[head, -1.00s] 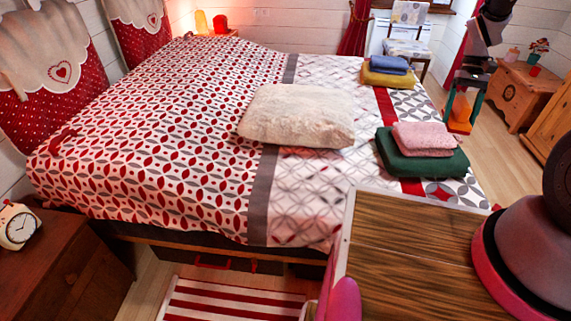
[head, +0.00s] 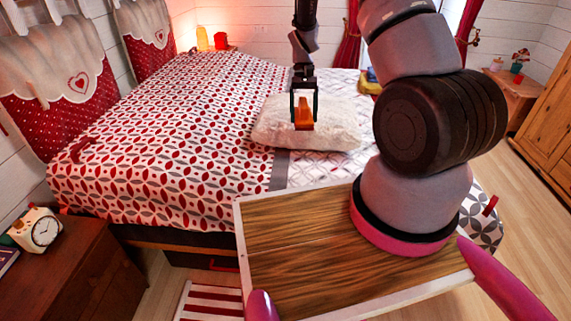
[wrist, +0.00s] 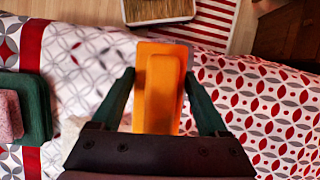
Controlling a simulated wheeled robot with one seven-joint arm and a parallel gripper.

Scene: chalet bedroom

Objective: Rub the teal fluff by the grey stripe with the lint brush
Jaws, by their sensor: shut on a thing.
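My gripper (head: 304,108) is shut on the orange lint brush (head: 304,118) and holds it above the bed, in front of the cream pillow in the head view. In the wrist view the lint brush (wrist: 160,90) sits between the two dark green fingers of my gripper (wrist: 160,100). The grey stripe (head: 280,167) runs across the bedcover and shows in front of the pillow. My arm covers part of the bed's right side. I cannot make out the teal fluff in either view; it may be hidden or too small.
The cream pillow (head: 265,135) lies on the bed across the stripe's line. A folded green cloth (wrist: 38,105) with a pink cloth (wrist: 8,115) on it lies on the bed. A nightstand (head: 85,275) with a clock (head: 42,232) stands at left. The patterned cover left of the stripe is mostly clear.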

